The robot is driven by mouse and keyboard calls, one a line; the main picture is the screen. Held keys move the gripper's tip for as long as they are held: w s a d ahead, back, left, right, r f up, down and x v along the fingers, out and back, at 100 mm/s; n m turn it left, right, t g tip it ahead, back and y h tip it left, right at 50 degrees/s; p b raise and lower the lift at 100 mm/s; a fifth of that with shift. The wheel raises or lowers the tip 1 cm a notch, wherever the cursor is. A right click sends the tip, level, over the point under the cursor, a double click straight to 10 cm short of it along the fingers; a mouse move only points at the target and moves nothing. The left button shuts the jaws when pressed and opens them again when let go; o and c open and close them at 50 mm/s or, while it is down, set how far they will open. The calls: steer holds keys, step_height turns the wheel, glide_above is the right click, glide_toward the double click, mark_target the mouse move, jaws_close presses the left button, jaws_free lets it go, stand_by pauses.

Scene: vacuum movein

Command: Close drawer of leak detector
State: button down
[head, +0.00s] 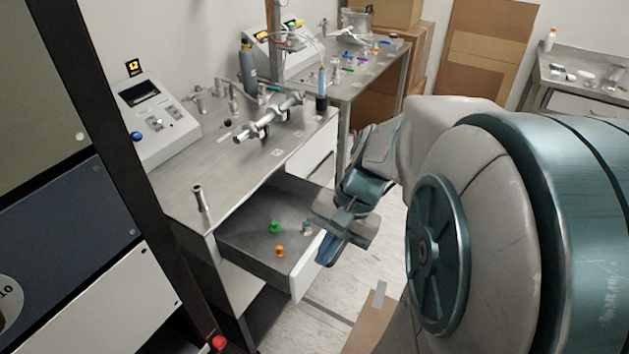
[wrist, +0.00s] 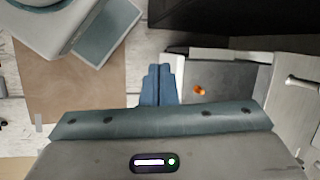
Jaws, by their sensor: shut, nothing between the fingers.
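The drawer (head: 305,272) hangs open from the steel bench; it also shows in the wrist view (wrist: 228,78). A green piece (head: 274,227), an orange piece (head: 280,251) and a small pale piece lie in it. The orange piece also shows in the wrist view (wrist: 200,90). My gripper (head: 326,250) is shut and empty, with its blue fingers (wrist: 157,85) beside the outer side of the drawer's white front panel. I cannot tell whether they touch it. A white instrument with a small display (head: 155,118), perhaps the leak detector, stands on the bench above.
The bench top (head: 190,180) carries metal pipe fittings (head: 265,125) and a grey bottle (head: 248,70). A dark rack (head: 70,200) stands close at the left. Cardboard (wrist: 70,85) lies on the floor outside the drawer. A second bench stands behind.

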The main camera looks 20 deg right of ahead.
steer(key=w+d+f+m+t+y+b, duration=0.3)
steer(key=d+f+m+t+b, duration=0.4)
steer(key=d+f+m, duration=0.4)
steer(key=w+d+f+m+t+y+b, duration=0.3)
steer(key=d+f+m+t+b, duration=0.45)
steer(key=d, duration=0.65)
steer(key=w+a+r+m, duration=0.1)
steer(key=w+a, duration=0.8)
steer(key=w, duration=0.1)
steer(key=shift+r+m, duration=0.15)
steer(key=shift+m, duration=0.2)
steer(key=shift+w, duration=0.15)
